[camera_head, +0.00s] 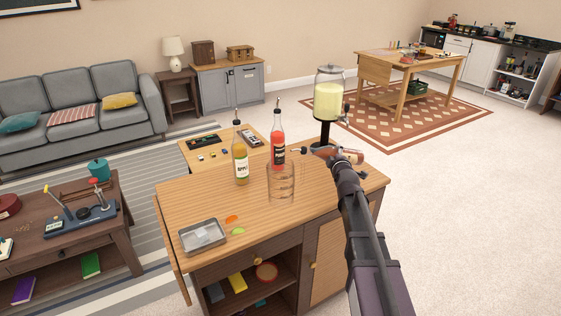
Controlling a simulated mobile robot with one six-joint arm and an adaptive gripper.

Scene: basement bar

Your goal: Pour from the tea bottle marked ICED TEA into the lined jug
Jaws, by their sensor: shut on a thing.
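The clear lined jug (281,184) stands upright on the wooden cabinet top. I cannot make out any liquid in it. My gripper (350,157) is shut on an amber-brown bottle, taken as the tea bottle (325,151), above the right part of the cabinet. The bottle lies nearly level, its dark pour spout pointing left, close to and a little above the jug's right rim in this view. No stream shows. The ICED TEA mark cannot be read, and the gripper hides part of the bottle.
An orange-yellow bottle (240,160) and a red bottle (277,140), both with pour spouts, stand left of and behind the jug. A grey metal tray (202,236) sits front left. A drink dispenser (328,98) stands behind. The cabinet's front right top (318,205) is clear.

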